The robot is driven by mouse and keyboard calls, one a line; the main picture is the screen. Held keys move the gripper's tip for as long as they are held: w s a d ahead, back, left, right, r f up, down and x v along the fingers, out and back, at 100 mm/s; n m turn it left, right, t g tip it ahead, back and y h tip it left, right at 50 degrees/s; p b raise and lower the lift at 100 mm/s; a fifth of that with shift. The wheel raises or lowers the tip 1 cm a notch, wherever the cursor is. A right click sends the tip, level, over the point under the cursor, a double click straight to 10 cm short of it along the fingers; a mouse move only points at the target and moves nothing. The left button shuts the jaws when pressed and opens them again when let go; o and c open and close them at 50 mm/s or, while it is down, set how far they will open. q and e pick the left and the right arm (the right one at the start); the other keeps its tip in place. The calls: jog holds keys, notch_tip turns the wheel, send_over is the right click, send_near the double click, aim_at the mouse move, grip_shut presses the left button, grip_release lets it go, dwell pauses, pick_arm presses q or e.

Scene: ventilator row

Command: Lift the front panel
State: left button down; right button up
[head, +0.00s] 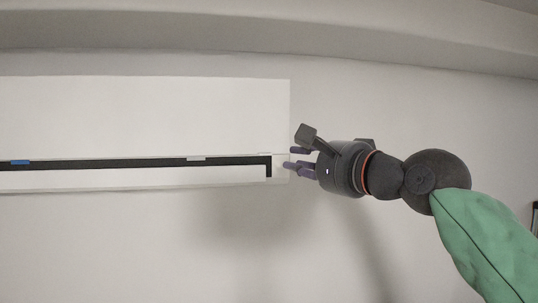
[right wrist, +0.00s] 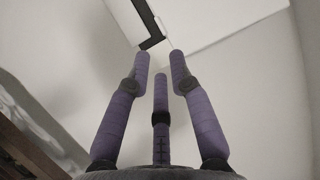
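The front panel (head: 150,112) is the broad white face of a wall-mounted unit in the head view. It looks flat, with a dark slot (head: 130,162) along its lower edge. My right gripper (head: 290,165) is at the unit's lower right corner, its purple fingers reaching left toward the slot's end. In the right wrist view its three fingers (right wrist: 162,65) are spread apart with nothing between them. The unit's white corner and dark slot end (right wrist: 150,38) show just beyond the fingertips. I cannot tell whether a fingertip touches the unit. My left gripper is not in view.
A plain wall (head: 420,100) surrounds the unit, with free room below and to the right. A ceiling ledge (head: 250,35) runs above it. A small blue mark (head: 20,162) sits on the slot at the left. A brown, slatted thing (right wrist: 25,140) shows at lower left in the wrist view.

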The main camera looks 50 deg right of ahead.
jog(key=x, duration=0.9)
jog(key=shift+w+f, duration=0.1)
jog(key=shift+w, duration=0.3)
grip_shut()
